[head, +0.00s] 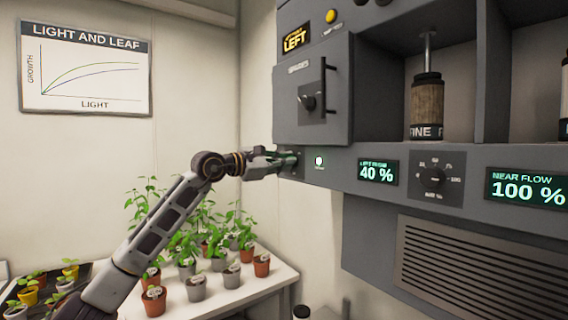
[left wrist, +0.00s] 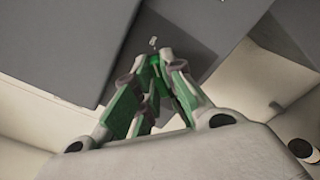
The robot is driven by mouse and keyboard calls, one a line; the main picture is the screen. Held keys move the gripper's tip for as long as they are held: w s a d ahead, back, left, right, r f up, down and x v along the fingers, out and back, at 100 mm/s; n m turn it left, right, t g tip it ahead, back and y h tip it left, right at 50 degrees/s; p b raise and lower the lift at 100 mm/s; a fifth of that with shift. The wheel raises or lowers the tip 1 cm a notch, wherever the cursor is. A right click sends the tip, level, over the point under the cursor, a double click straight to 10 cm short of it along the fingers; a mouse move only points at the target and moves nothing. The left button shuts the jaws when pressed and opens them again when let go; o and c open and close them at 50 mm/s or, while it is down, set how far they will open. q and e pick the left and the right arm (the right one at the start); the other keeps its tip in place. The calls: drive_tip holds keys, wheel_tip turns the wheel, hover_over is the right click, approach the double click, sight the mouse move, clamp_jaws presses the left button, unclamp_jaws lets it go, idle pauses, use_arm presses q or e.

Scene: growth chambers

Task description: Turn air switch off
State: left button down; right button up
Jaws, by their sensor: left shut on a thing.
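My left gripper (head: 288,161) reaches in from the left to the lower left end of the grey chamber front. Its green-lined fingers are closed at a dark switch plate (head: 297,171), taken as the air switch; the fingers hide most of it. A lit pale green lamp (head: 319,161) sits just right of the fingertips. In the left wrist view the fingers (left wrist: 156,62) come together against the dark plate (left wrist: 180,42), with a small pale mark beyond the tips. The switch's position cannot be made out. My right gripper is not in view.
A grey door (head: 287,112) with a knob and handle juts out above the gripper. A 40 % display (head: 377,172) and a dial (head: 433,179) lie to the right. Potted seedlings stand on a white table (head: 275,291) below my left arm.

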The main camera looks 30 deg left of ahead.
use_arm(q)
drive_tip(key=shift+a+n+p, duration=0.15)
drive_tip(key=shift+n+p, duration=0.35)
drive_tip(key=shift+n, duration=8.2)
